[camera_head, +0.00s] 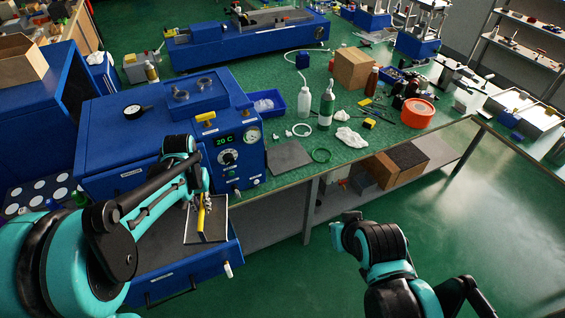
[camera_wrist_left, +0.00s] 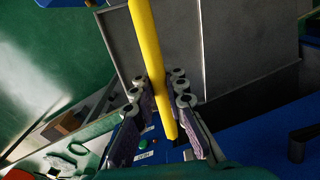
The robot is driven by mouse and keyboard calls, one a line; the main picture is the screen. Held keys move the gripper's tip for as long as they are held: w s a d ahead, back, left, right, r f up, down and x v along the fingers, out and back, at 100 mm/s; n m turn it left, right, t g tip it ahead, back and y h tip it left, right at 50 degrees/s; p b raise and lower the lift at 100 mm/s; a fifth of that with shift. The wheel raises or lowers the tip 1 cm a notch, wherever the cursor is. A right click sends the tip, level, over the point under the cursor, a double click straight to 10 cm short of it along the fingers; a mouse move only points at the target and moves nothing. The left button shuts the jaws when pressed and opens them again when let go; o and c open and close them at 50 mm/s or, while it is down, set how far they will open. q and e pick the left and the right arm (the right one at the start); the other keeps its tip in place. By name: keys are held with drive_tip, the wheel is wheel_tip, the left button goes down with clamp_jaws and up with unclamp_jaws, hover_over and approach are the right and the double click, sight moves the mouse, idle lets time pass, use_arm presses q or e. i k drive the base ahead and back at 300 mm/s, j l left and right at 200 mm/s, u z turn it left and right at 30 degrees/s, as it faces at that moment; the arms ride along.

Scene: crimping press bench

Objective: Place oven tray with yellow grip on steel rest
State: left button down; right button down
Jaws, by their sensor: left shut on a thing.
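The oven tray (camera_head: 220,224) is a flat grey tray with a thin pale rim and a yellow grip (camera_head: 201,219). In the head view it is over the blue open drawer at the oven front; whether it touches it I cannot tell. My left gripper (camera_head: 201,197) is shut on the yellow grip. In the left wrist view, the fingers (camera_wrist_left: 162,88) flank the yellow grip (camera_wrist_left: 148,45), and the tray (camera_wrist_left: 245,40) fills the top. A dark grey flat plate (camera_head: 290,158), likely the steel rest, lies bare on the bench right of the oven. My right gripper (camera_head: 350,218) is away from the bench.
The blue oven (camera_head: 120,150) shows 20 C. Its open drawer (camera_head: 185,270) juts out below the tray. The floor right of the bench is clear.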

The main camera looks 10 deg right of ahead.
sight(286, 157)
drive_tip(key=i+l+z, duration=0.15)
drive_tip(key=z, duration=0.3)
drive_tip(key=i+l+z, duration=0.2)
drive_tip(key=z, duration=0.3)
drive_tip(key=i+l+z, duration=0.2)
drive_tip(key=z, duration=0.25)
drive_tip(key=i+l, duration=0.1)
drive_tip(key=i, duration=0.25)
drive_tip(key=i+l+z, duration=0.1)
drive_tip(key=i, duration=0.25)
drive_tip(key=i+u, duration=0.1)
drive_tip(key=u, duration=0.3)
drive_tip(key=i+u, duration=0.15)
drive_tip(key=u, duration=0.2)
drive_tip(key=i+u, duration=0.1)
drive_tip(key=u, duration=0.3)
drive_tip(key=i+u, duration=0.1)
drive_tip(key=u, duration=0.25)
drive_tip(key=l, duration=0.1)
